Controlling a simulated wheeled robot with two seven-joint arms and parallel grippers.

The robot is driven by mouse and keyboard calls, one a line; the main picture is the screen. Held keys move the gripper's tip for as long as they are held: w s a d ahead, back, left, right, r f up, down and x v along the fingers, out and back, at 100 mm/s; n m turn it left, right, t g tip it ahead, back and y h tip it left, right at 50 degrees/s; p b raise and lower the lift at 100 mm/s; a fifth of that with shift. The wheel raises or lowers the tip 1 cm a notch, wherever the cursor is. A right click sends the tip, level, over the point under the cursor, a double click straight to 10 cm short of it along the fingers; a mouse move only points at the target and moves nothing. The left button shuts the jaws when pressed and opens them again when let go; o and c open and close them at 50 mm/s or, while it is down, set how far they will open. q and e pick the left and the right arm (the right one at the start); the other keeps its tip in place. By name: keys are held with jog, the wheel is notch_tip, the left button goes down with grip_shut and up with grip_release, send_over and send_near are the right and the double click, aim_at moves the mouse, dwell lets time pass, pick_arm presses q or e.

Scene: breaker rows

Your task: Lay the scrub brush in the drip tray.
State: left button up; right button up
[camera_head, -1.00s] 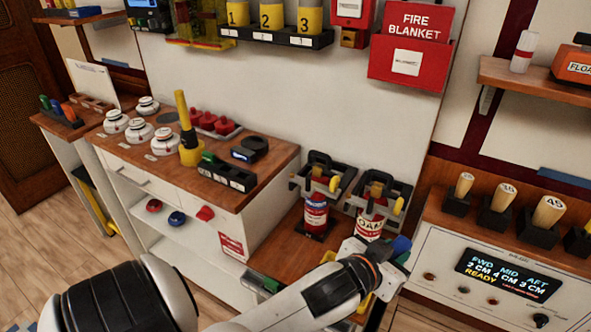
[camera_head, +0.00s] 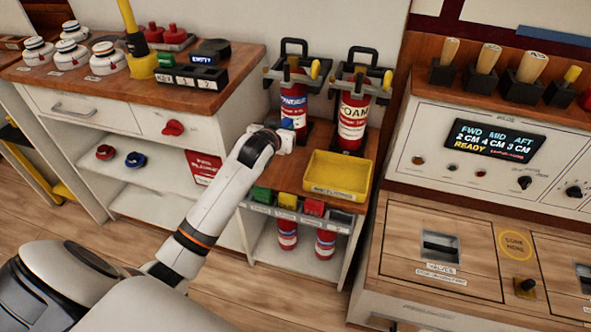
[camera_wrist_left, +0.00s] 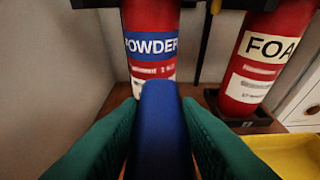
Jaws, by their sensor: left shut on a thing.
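My left gripper (camera_head: 284,138) is shut on a blue block-like thing (camera_wrist_left: 160,125), which I take to be the scrub brush. In the left wrist view it stands between the green fingers (camera_wrist_left: 158,108), and no bristles show. In the head view the gripper mostly hides it. The yellow drip tray (camera_head: 337,187) sits on the low wooden shelf, to the right of the gripper, and looks empty. Its edge also shows at the lower right of the left wrist view (camera_wrist_left: 290,152). The gripper is beside the tray, in front of the powder extinguisher. My right gripper is out of view.
The red powder extinguisher (camera_head: 293,105) and the foam extinguisher (camera_head: 353,118) stand in brackets behind the tray. The white drawer cabinet (camera_head: 135,115) is on the left, the control console (camera_head: 480,150) on the right. Small coloured items (camera_head: 287,201) line the shelf's front.

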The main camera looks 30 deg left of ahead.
pick_arm(q)
notch_tip(320, 180, down, 5)
jog(key=shift+r+b, duration=0.15)
jog(key=shift+b, duration=0.25)
notch_tip(320, 180, down, 3)
jog(key=shift+f+b, duration=0.15)
jog(key=shift+b, duration=0.35)
jog(key=shift+f, duration=0.25)
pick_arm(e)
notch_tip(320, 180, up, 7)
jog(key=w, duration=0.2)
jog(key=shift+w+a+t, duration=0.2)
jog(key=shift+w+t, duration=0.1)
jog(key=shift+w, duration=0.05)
pick_arm(q)
jog(key=o, duration=0.5)
jog(key=shift+f, duration=0.2)
jog(key=o, duration=0.5)
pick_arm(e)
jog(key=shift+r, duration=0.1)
pick_arm(q)
jog(key=shift+r, duration=0.1)
